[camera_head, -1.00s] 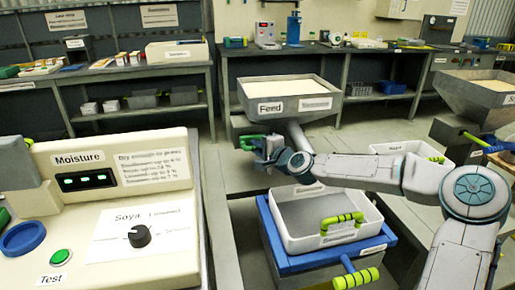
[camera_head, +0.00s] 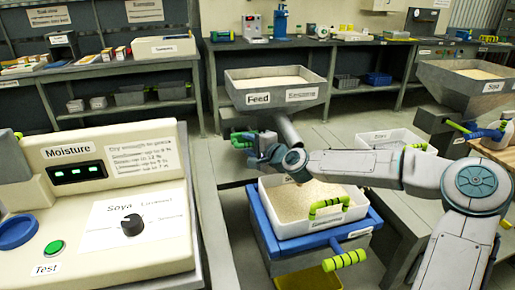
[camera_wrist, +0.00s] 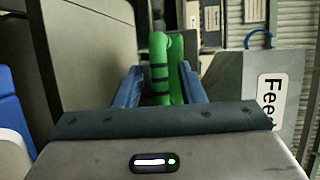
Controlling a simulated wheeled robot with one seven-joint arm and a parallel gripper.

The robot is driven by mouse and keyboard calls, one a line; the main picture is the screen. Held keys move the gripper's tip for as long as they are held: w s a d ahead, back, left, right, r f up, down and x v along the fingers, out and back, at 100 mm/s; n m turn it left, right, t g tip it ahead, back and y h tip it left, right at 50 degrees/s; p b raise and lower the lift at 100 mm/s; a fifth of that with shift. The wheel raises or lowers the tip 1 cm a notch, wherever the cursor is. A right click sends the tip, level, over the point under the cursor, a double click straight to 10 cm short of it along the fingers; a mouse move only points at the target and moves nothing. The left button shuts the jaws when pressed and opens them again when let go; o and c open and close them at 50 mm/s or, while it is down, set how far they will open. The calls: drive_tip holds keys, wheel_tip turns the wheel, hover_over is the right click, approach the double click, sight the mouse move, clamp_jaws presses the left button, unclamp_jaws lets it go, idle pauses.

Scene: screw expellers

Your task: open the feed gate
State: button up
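The feed hopper (camera_head: 275,91) stands at centre, labelled "Feed" and "Sesame", with pale seed in it. Its green handle (camera_head: 242,139) shows below the hopper's left side. My gripper (camera_head: 259,147) is at this handle. In the wrist view the green handle (camera_wrist: 161,62) with black bands stands between my blue fingers (camera_wrist: 160,84). The right finger lies close against it, and a dark gap shows at the left finger; contact is unclear. The white tray (camera_head: 266,209) below holds tan seed. The gate plate itself is hidden.
The moisture tester (camera_head: 100,215) fills the left front. The tray sits on a blue frame (camera_head: 268,240) with yellow-green handles, above a yellow bin (camera_head: 308,279). A second hopper (camera_head: 465,90) labelled "Soya" stands at right. Benches line the back.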

drive_tip(key=p+v, duration=0.2)
drive_tip(key=v, duration=1.1)
drive_tip(key=shift+s+d, duration=0.25)
